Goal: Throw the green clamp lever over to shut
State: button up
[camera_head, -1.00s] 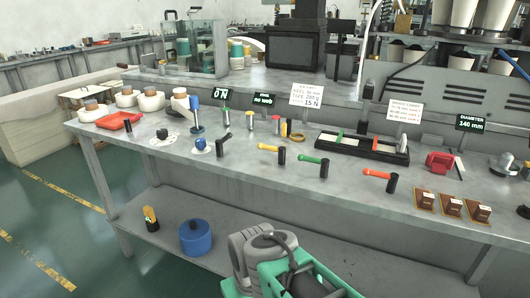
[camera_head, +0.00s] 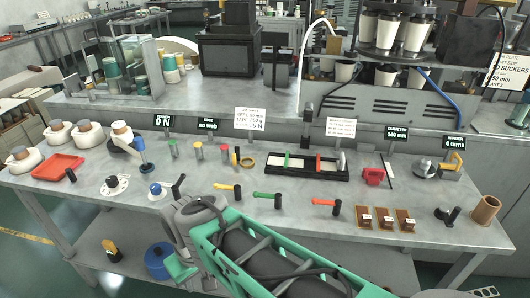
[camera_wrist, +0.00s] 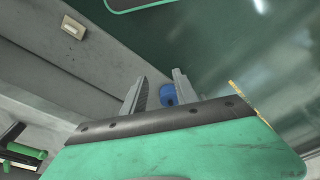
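The green clamp lever (camera_head: 264,195) stands on the front part of the bench in the head view, its green arm sticking out left from a black post. A green lever with a black part also shows at the lower left of the wrist view (camera_wrist: 27,151). My gripper (camera_wrist: 158,91) is open and empty, its two grey fingers apart with the floor and a blue pot (camera_wrist: 168,95) beyond them. It is clear of the lever. In the head view my arm crosses in front of the bench, and the fingertips cannot be made out.
A yellow lever (camera_head: 226,187) stands left of the green one and an orange lever (camera_head: 323,202) right of it. A black-framed tray (camera_head: 290,173) lies behind. Brown blocks (camera_head: 384,219) stand at the right. The blue pot is on the lower shelf (camera_head: 95,281).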

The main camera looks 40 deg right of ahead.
jog(key=w+d+r+p, duration=0.2)
jog(key=w+r+p, duration=0.1)
jog(key=r+p, duration=0.8)
jog(key=w+d+r+n+y+b, duration=0.1)
jog(key=w+d+r+n+y, duration=0.1)
jog(key=w+d+r, duration=0.25)
jog(key=s+d+f+n+y, duration=0.1)
jog(key=d+f+n, duration=0.1)
jog(key=d, duration=1)
jog(key=s+d+f+n+y, duration=0.1)
jog(key=d+f+n, duration=0.15)
jog(key=d, duration=0.95)
jog(key=shift+n, duration=0.25)
jog(key=x, duration=0.2)
jog(key=b+x, duration=0.1)
jog(key=x, duration=0.1)
jog(key=b+x, duration=0.1)
jog(key=x, duration=0.1)
jog(key=shift+w+a+f, duration=0.15)
jog(key=shift+w+a, duration=0.15)
jog(key=shift+w, duration=0.05)
jog(key=shift+c, duration=0.2)
grip_shut()
